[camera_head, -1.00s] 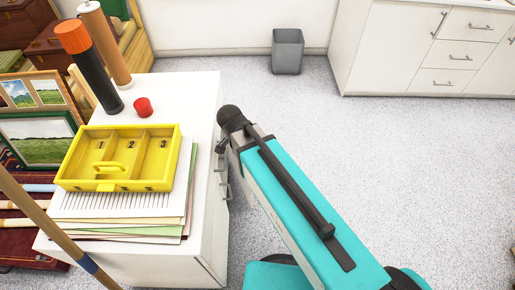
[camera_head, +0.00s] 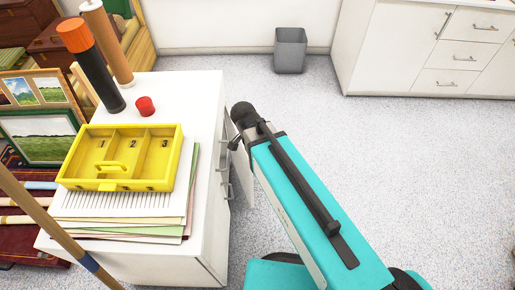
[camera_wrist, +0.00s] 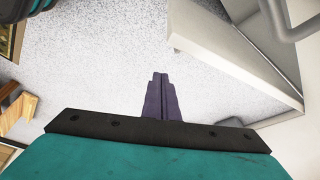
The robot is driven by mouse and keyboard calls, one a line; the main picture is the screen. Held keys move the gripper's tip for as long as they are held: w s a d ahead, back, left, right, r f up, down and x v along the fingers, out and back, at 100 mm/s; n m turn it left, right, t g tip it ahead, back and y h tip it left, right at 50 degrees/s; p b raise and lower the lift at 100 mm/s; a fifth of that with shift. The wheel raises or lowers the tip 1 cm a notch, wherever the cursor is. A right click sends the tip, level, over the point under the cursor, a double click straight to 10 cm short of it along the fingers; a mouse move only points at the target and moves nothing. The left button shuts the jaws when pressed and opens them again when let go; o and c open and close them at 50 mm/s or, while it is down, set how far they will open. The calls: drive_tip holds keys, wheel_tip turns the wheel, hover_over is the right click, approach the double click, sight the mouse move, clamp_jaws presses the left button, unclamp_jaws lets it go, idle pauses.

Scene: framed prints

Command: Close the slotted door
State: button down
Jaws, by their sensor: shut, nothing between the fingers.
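A white cabinet (camera_head: 212,225) stands at the left in the head view, with metal handles on its right side. A pale panel (camera_head: 241,168), apparently its door, stands out from that side, partly behind my arm. In the wrist view a white panel (camera_wrist: 225,45), apparently the same door, stands at an angle on the right. I cannot make out slots on it. My gripper (camera_wrist: 160,78) is shut and empty, pointing at open floor left of this panel, with a visible gap between them.
On the cabinet top are a yellow compartment tray (camera_head: 118,187), papers (camera_head: 120,205), a black tube (camera_head: 96,75) and a red cap (camera_head: 145,106). A grey bin (camera_head: 290,50) stands at the back wall. The floor (camera_head: 400,170) at right is clear.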

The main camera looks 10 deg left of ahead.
drive_tip(key=w+p+v, duration=0.1)
drive_tip(key=v, duration=0.9)
drive_tip(key=shift+a, duration=0.2)
drive_tip(key=s+d+f+n+g, duration=0.2)
drive_tip(key=s+d+f, duration=0.1)
drive_tip(key=d+f, duration=0.6)
drive_tip(key=s+d+f+n+g, duration=0.25)
drive_tip(key=d+f, duration=0.45)
drive_tip(key=f, duration=0.5)
drive_tip(key=s+d+f+n+g+y, duration=0.1)
drive_tip(key=s+d+f+n, duration=0.1)
drive_tip(key=s+d+f, duration=0.3)
drive_tip(key=s+d+f+n+g+y, duration=0.1)
drive_tip(key=s+d+f+n, duration=0.1)
drive_tip(key=s+d+f, duration=0.4)
drive_tip(key=s+f, duration=0.4)
drive_tip(key=s, duration=0.3)
drive_tip(key=shift+s+d+f+g, duration=0.15)
drive_tip(key=shift+d+f+g, duration=0.05)
drive_tip(key=shift+f+g, duration=0.15)
drive_tip(key=shift+s+n, duration=0.15)
drive_tip(key=shift+n, duration=0.1)
